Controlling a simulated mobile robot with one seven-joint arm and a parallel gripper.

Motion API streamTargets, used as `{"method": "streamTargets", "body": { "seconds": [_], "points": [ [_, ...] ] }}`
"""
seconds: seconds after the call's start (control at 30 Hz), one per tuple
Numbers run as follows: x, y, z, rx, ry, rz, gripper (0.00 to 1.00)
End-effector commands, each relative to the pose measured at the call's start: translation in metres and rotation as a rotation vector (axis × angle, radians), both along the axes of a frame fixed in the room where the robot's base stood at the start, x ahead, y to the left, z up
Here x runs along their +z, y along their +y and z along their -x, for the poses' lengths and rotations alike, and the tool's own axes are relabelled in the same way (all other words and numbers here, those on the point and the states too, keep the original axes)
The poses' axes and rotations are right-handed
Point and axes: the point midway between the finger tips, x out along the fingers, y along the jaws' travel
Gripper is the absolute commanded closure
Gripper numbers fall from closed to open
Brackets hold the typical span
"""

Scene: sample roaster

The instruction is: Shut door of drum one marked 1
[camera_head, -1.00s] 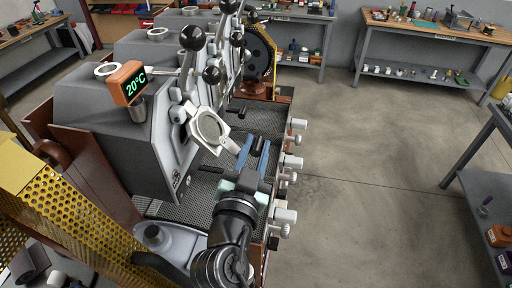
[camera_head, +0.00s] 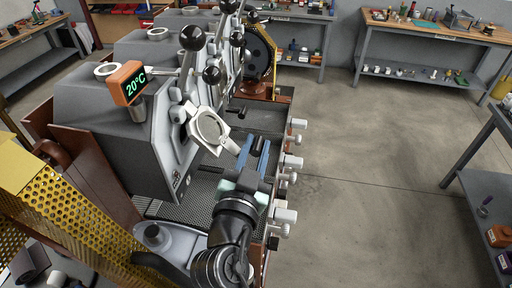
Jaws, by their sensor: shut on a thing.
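The round drum door (camera_head: 211,129), a pale ring with a glass pane, stands swung open from the front of the nearest grey roaster drum (camera_head: 115,130). A mark low on that drum's front is too small to read. My gripper (camera_head: 256,148) is at the door's right side, its two blue fingers pointing away from me. The hold itself is partly hidden by the fingers.
An orange display (camera_head: 128,83) reading 20°C sits on the near drum. Levers with black ball knobs (camera_head: 192,37) rise above the door. A perforated tray (camera_head: 205,190) lies below it. White knobs (camera_head: 285,215) line the right edge; the floor beyond is clear.

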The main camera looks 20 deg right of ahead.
Motion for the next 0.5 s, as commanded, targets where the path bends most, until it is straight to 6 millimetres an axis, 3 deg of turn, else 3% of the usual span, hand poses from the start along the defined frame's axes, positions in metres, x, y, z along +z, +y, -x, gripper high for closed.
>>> {"method": "streamTargets", "body": {
  "seconds": [0.5],
  "points": [
    [-0.015, 0.000, -0.001, -0.007, -0.012, -0.033, 1.00]
  ]
}}
